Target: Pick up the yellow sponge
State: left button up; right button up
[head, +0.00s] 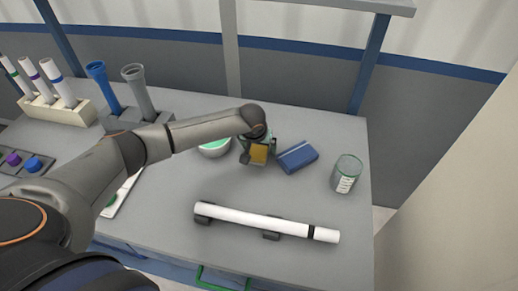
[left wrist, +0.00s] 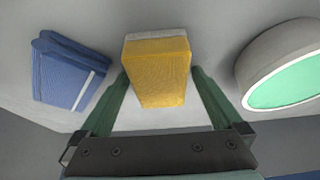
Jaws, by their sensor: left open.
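The yellow sponge (head: 259,153) is on the grey table, under the end of my left arm in the head view. In the left wrist view the sponge (left wrist: 158,72) has a pale layer along its far edge and sits between the two green fingers. My left gripper (left wrist: 157,82) is open, with one finger on each side of the sponge. Small gaps seem to show beside it, but contact is hard to tell. In the head view my left gripper (head: 257,144) partly covers the sponge. My right gripper is not in view.
A blue folded cloth or box (head: 298,156) lies right of the sponge. A bowl with a green inside (head: 215,148) is on its left. A jar (head: 346,173) stands farther right. A white pipe (head: 265,221) rests on dark holders in front. Racks with tubes (head: 58,108) stand at left.

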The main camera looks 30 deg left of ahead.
pick_arm(q)
jog(key=shift+f, duration=0.1)
jog(key=shift+c, duration=0.4)
jog(key=c, duration=1.2)
